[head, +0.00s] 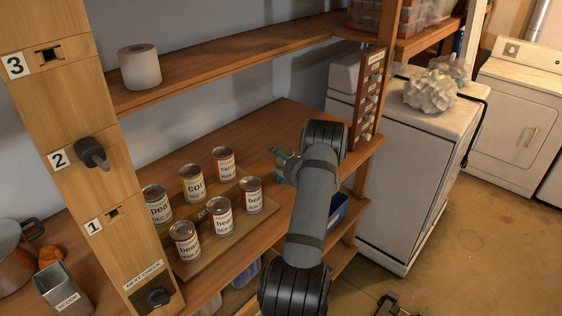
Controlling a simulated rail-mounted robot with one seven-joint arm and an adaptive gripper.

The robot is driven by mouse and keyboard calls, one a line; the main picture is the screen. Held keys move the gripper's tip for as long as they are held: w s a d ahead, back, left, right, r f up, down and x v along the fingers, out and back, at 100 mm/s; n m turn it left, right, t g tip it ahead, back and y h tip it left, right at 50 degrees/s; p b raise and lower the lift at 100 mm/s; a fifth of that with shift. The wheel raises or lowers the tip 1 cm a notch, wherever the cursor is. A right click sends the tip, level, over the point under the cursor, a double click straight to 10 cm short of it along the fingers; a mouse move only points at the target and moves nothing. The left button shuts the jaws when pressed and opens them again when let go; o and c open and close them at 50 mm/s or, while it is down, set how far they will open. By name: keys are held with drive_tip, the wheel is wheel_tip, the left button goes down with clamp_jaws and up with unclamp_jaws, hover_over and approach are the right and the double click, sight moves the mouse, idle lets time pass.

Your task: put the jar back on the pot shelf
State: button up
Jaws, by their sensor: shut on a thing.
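My arm stands in front of the right end of the wooden counter. At its far end a small teal part, which seems to be my gripper (284,165), shows just to the left of the arm. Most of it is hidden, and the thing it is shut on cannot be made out. No jar can be told apart in the head view. A brown pot (14,250) stands at the far left. I cannot tell which shelf is the pot shelf.
Several labelled cans (219,216) stand on and beside a wooden board (262,212) on the counter. A numbered post (90,120) rises at the left. A paper roll (139,67) sits on the upper shelf (225,55). A white appliance (415,165) stands at the right.

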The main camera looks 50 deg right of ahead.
drive_tip(key=shift+f, duration=0.3)
drive_tip(key=shift+f, duration=0.1)
drive_tip(key=o, duration=1.5)
drive_tip(key=shift+o, duration=0.2)
drive_tip(key=shift+s, duration=0.15)
drive_tip(key=b+v, duration=0.3)
drive_tip(key=v, duration=0.9)
